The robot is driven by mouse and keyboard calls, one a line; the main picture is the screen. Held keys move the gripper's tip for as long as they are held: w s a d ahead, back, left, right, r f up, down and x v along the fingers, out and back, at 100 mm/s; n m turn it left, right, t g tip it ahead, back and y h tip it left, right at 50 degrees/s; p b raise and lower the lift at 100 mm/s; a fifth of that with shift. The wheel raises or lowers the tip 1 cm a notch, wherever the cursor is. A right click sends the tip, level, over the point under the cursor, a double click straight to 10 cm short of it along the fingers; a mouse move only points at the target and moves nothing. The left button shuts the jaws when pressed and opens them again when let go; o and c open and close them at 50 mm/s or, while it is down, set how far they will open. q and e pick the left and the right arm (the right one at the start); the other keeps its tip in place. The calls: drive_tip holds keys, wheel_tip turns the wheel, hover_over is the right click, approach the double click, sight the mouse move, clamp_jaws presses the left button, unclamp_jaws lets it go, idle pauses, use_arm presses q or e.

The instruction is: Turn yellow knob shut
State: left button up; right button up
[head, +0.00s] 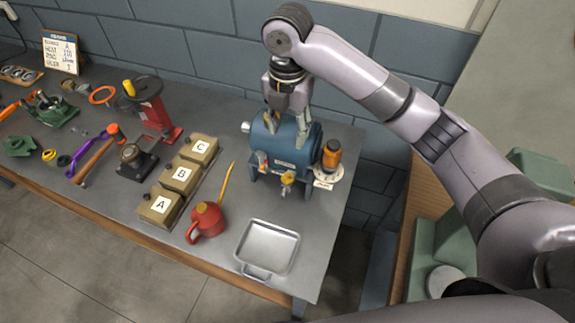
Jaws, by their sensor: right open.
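The blue casing (285,153) stands on the bench top, right of the middle. A small yellow knob (288,178) sits low on its front side. How far the knob is turned is too small to tell. My right gripper (287,131) comes down from above with its fingers apart over the top of the casing. It is behind and above the knob and apart from it. I cannot tell whether the fingers touch the casing. My left gripper is not in view.
An orange-and-dark part (331,153) stands at the casing's right end. A metal tray (268,247) lies in front, with a red oil can (206,220) to its left. Boxes A (160,207), B (181,177) and C (199,150) stand further left. Bench between can and casing is clear.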

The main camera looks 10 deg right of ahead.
hover_over(288, 177)
wheel_tip(288, 177, down, 6)
wheel_tip(288, 177, down, 6)
drive_tip(key=shift+a+r+b, duration=0.1)
drive_tip(key=shift+a+b, duration=0.05)
drive_tip(key=shift+b, duration=0.6)
wheel_tip(288, 177, down, 4)
drive_tip(key=shift+f+p, duration=0.2)
drive_tip(key=shift+p, duration=0.7)
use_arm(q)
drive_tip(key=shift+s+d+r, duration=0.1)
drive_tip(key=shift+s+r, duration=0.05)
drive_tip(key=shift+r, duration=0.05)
use_arm(e)
drive_tip(key=shift+f, duration=0.45)
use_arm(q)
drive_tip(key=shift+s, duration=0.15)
use_arm(e)
clamp_jaws()
